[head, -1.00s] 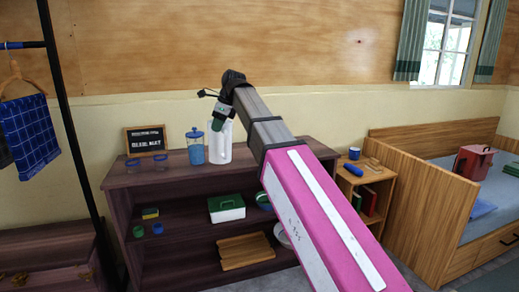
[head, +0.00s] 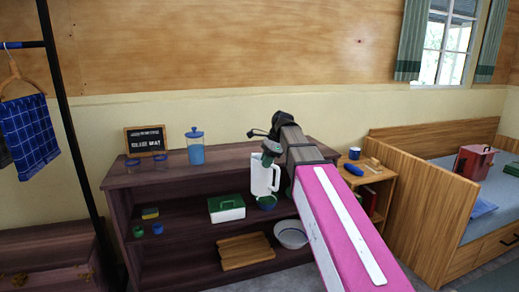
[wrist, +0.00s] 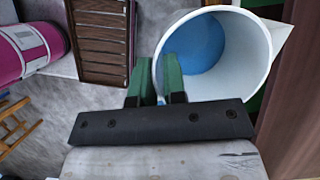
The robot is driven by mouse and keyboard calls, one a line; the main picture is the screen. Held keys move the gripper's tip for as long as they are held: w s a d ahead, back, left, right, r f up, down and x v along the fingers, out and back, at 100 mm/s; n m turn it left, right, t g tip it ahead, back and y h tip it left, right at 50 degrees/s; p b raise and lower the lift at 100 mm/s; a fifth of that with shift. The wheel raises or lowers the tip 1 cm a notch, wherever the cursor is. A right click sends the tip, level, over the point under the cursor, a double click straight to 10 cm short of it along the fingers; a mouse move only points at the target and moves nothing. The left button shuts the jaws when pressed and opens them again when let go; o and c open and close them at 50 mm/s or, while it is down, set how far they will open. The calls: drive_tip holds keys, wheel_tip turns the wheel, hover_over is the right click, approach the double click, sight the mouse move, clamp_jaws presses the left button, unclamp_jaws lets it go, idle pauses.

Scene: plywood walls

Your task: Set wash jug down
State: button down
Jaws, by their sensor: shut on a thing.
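The white wash jug (head: 262,178) hangs upright below my gripper (head: 270,152), in front of the dark shelf unit (head: 180,180). In the wrist view I look down into the open mouth of the jug (wrist: 255,45), and its inside looks blue at the bottom. My gripper (wrist: 157,72) has green fingers shut on the jug at its left side.
A blue-lidded jar (head: 195,153) and a small framed sign (head: 146,140) stand on the unit's top, with free room to their right. A green-lidded box (head: 226,208), a wooden rack (head: 245,251) and a pale bowl (head: 291,234) sit on lower shelves.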

drive_tip(key=s+d+f+n+g+h, duration=0.1)
drive_tip(key=s+d+f+n, duration=0.1)
drive_tip(key=d+f+n, duration=0.2)
drive_tip(key=s+d+f+n+g+h, duration=0.1)
drive_tip(key=s+d+f+n, duration=0.2)
drive_tip(key=d+f+n, duration=0.2)
drive_tip(key=d+f, duration=0.3)
drive_tip(key=d, duration=0.4)
drive_tip(key=shift+s+d+f+g, duration=0.2)
drive_tip(key=shift+s+f+g, duration=0.1)
drive_tip(key=shift+f, duration=0.1)
drive_tip(key=shift+s, duration=0.1)
